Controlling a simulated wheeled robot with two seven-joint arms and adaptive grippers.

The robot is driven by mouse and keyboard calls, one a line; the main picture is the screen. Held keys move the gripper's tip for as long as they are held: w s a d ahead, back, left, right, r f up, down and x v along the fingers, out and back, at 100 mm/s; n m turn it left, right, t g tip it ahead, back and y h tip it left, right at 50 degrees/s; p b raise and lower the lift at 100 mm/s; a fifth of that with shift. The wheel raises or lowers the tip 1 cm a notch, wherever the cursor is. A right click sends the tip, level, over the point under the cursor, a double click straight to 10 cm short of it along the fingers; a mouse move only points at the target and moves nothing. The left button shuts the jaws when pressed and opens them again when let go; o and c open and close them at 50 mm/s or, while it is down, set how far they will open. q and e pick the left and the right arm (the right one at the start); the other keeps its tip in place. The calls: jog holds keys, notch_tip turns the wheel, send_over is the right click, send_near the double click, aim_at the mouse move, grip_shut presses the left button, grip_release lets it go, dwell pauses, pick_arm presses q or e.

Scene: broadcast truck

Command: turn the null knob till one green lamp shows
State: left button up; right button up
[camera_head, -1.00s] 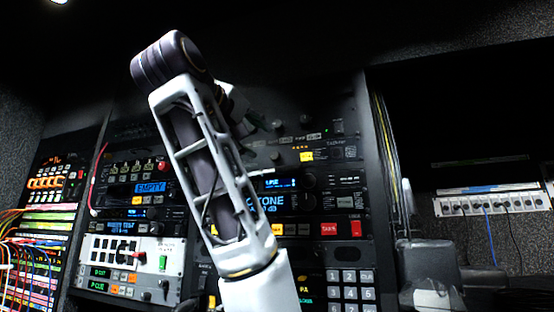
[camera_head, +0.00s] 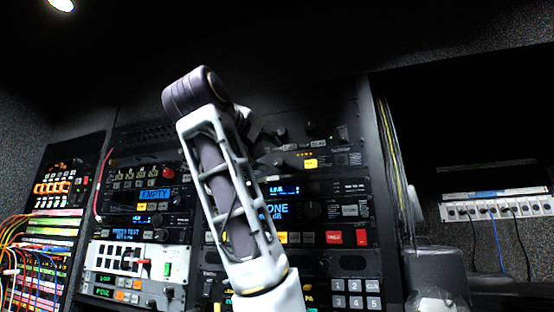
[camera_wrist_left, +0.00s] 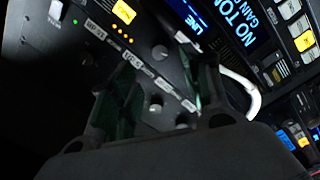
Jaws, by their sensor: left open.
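A black rack panel with small round knobs (camera_head: 281,132) stands behind my left arm in the head view. These knobs also show in the wrist view (camera_wrist_left: 160,52), but I cannot tell which is the null knob. A row of small amber lamps (camera_wrist_left: 122,35) is lit on this panel, and one small green light (camera_wrist_left: 75,20) shows near a white switch. My left gripper (camera_wrist_left: 160,88) is open, with its dark fingers on either side of small knobs. I cannot tell whether it touches one. In the head view the gripper is mostly hidden behind my arm. My right gripper is not in view.
Other rack units surround the panel, with an EMPTY display (camera_head: 155,194), a red button (camera_head: 362,237) and a keypad (camera_head: 354,287). Coloured patch cables (camera_head: 12,232) hang at the left. A cable bundle (camera_head: 392,150) runs down the rack's right edge. A white socket strip (camera_head: 497,208) sits farther right.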

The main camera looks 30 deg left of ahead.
aim_at(278, 163)
pick_arm(q)
jog(key=w+p, duration=0.1)
jog(key=w, duration=0.2)
jog(key=w+a+p, duration=0.1)
jog(key=w, duration=0.5)
jog(key=shift+w+a+p, duration=0.1)
jog(key=shift+a+p, duration=0.25)
jog(key=shift+p, duration=0.05)
jog(key=c, duration=1)
jog(key=shift+c, duration=0.2)
jog(key=shift+m, duration=0.3)
